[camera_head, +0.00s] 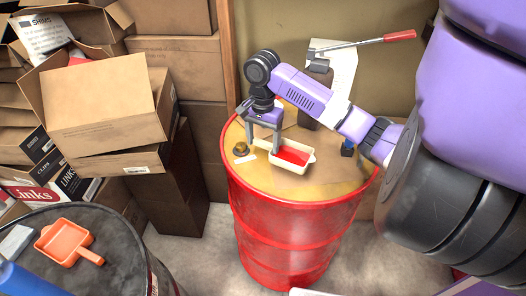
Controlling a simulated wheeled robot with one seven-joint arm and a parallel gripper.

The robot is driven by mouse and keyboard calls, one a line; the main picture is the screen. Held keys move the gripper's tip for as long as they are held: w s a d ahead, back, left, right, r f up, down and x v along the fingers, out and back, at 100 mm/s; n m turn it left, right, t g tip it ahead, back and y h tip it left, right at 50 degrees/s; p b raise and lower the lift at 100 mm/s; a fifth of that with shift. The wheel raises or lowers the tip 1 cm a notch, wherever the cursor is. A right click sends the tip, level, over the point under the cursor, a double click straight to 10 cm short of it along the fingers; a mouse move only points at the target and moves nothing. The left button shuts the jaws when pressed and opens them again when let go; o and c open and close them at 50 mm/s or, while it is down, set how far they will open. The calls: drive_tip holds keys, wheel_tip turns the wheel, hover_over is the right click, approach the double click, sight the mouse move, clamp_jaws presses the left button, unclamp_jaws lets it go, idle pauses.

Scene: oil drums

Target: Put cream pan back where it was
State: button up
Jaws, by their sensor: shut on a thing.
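The cream pan (309,160), with a red inside, is at the top of the red drum (290,215). Its short handle (262,144) points up and left. My gripper (263,146) reaches down from above and is shut on the pan's handle. The pan looks level. I cannot tell whether its base touches the drum top or hangs just above it.
A small brass-coloured item (241,149) sits left of the gripper, and a small blue item (348,147) is at the right. A dark drum at lower left bears an orange pan (66,243). Cardboard boxes (105,100) are stacked behind.

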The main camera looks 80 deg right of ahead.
drive_tip(key=shift+f, duration=2.1)
drive_tip(key=shift+f, duration=0.1)
drive_tip(key=o, duration=1.9)
